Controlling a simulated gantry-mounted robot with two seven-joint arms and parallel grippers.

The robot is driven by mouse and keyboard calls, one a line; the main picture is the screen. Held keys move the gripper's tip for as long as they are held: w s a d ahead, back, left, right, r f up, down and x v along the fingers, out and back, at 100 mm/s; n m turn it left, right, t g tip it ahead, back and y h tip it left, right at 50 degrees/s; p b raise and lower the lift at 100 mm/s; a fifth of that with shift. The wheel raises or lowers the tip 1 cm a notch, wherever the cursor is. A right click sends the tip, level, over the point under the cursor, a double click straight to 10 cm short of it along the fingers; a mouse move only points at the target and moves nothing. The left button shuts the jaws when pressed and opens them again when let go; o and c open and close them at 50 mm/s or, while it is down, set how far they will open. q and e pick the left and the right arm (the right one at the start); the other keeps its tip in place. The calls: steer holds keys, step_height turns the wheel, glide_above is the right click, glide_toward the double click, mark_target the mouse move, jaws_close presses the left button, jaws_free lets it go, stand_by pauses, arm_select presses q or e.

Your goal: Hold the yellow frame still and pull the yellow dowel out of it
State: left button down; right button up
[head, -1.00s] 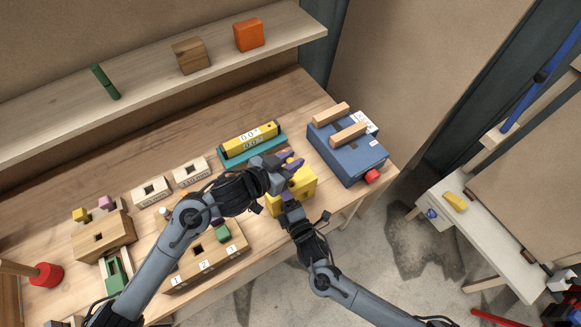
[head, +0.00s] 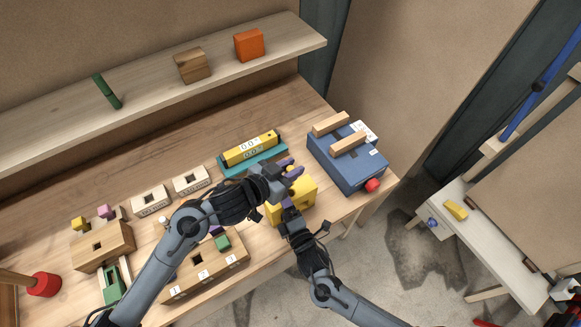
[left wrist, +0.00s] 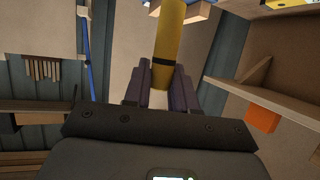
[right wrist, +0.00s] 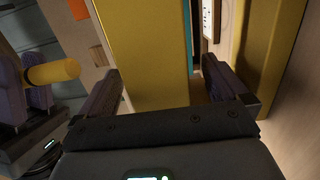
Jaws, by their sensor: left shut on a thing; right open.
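The yellow frame (head: 303,193) is a blocky piece near the table's front edge in the head view. In the right wrist view one frame side (right wrist: 150,50) lies between the fingers of my right gripper (right wrist: 165,85), which is open around it. My left gripper (head: 292,170) is beside the frame in the head view. In the left wrist view it is shut on the yellow dowel (left wrist: 169,40), which has a dark band. The dowel also shows at the left of the right wrist view (right wrist: 55,72), with a visible gap between its near end and the frame side.
A blue box (head: 345,160) with wooden bars stands right of the frame. A teal tray with a yellow gauge (head: 252,150) is behind it. A numbered wooden block (head: 205,272) lies left, under my left arm.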

steer(key=shift+s, duration=0.2)
steer(key=shift+v, duration=2.35)
steer(key=shift+d, duration=0.1)
steer(key=v, duration=1.2)
steer(key=shift+w+r, duration=0.1)
steer(key=shift+w, duration=0.05)
